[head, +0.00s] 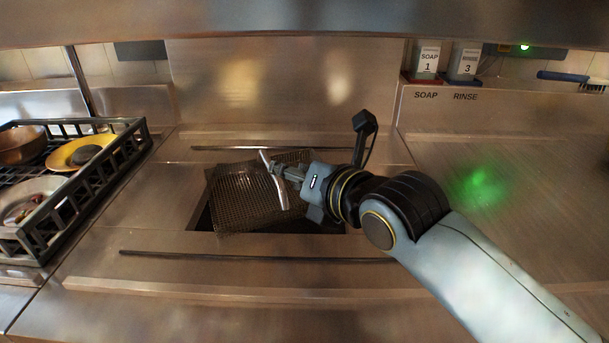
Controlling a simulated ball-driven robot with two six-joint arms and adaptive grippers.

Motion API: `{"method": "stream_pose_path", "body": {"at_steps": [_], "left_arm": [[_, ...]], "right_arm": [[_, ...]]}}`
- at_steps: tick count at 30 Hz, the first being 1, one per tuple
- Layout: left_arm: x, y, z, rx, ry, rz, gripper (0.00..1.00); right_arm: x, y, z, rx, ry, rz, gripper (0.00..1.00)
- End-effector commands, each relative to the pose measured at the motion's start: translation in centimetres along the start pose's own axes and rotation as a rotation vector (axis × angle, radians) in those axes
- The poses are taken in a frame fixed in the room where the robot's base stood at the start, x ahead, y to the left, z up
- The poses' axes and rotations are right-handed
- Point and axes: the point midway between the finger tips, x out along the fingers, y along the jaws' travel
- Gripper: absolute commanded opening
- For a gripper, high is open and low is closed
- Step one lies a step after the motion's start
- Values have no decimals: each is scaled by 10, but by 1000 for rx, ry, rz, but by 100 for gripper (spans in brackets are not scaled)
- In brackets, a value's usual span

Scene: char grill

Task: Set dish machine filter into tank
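The dish machine filter (237,197) is a dark mesh basket with a pale metal handle (275,180). It sits tilted over the dark rectangular tank opening (290,226), its left part near the opening's left edge. I cannot tell how far it is inside. My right gripper (281,174) comes in from the right and its fingers are at the handle, apparently closed around it. The gripper hides part of the filter's right side. My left gripper is not in view.
A dark dish rack (122,160) with plates and a bowl stands at the left. Thin rails (250,256) run in front of and behind the opening. Soap (425,62) and rinse (464,64) containers and a blue brush (562,76) are at the back right. The right counter (530,190) is clear.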

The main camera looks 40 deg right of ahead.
Motion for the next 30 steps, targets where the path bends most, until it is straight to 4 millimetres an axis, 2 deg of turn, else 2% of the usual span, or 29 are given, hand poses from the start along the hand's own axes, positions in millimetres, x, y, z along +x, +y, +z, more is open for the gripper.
{"method": "stream_pose_path", "body": {"at_steps": [3,9,30], "left_arm": [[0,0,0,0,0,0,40],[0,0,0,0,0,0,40],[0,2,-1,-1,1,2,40]], "right_arm": [[-22,0,0,0,1,-1,38],[-40,0,0,-1,0,0,38],[-42,0,0,0,0,0,38]]}}
